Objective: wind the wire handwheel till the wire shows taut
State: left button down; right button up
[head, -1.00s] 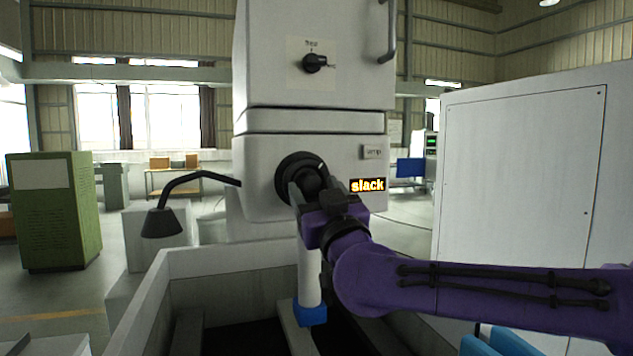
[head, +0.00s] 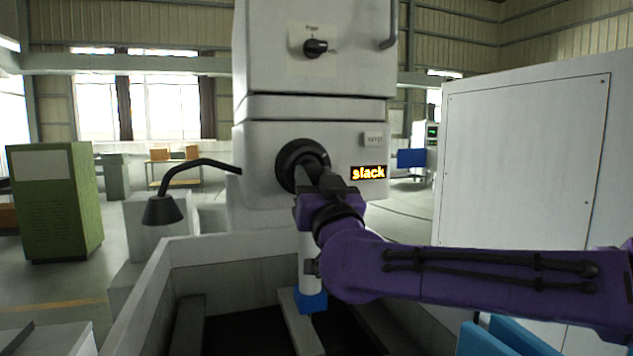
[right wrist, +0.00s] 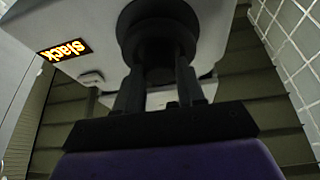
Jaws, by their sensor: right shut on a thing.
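The black round wire handwheel (head: 291,160) sits on the front of the white machine head, partly hidden by my right gripper. It also shows in the right wrist view (right wrist: 158,30). My right gripper (head: 312,178) reaches up to it with its purple arm coming in from the right. In the right wrist view, the fingers (right wrist: 158,88) are shut on the handwheel's hub. The display (head: 368,172) beside the wheel reads "slack" in orange letters. It shows tilted in the right wrist view (right wrist: 64,50). My left gripper is not in view.
A selector knob (head: 315,47) is above the wheel, and a "lamp" button (head: 373,139) is above the display. A black lamp (head: 164,209) on a bent arm sticks out left. The white tank wall (head: 215,249) lies below. A large white cabinet (head: 525,160) stands right.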

jog(key=m+h, duration=0.2)
jog(key=m, duration=0.1)
jog(key=shift+a+r, duration=0.1)
jog(key=shift+a, duration=0.05)
jog(key=shift+a+m+h+p, duration=0.15)
jog(key=shift+m+h, duration=0.35)
jog(key=shift+m, duration=0.6)
jog(key=shift+d+m+h+p, duration=0.15)
jog(key=shift+m+h, duration=0.35)
jog(key=shift+m, duration=0.6)
jog(key=shift+a, duration=0.1)
jog(key=o, duration=1)
jog(key=shift+s, duration=0.1)
jog(key=shift+o, duration=0.2)
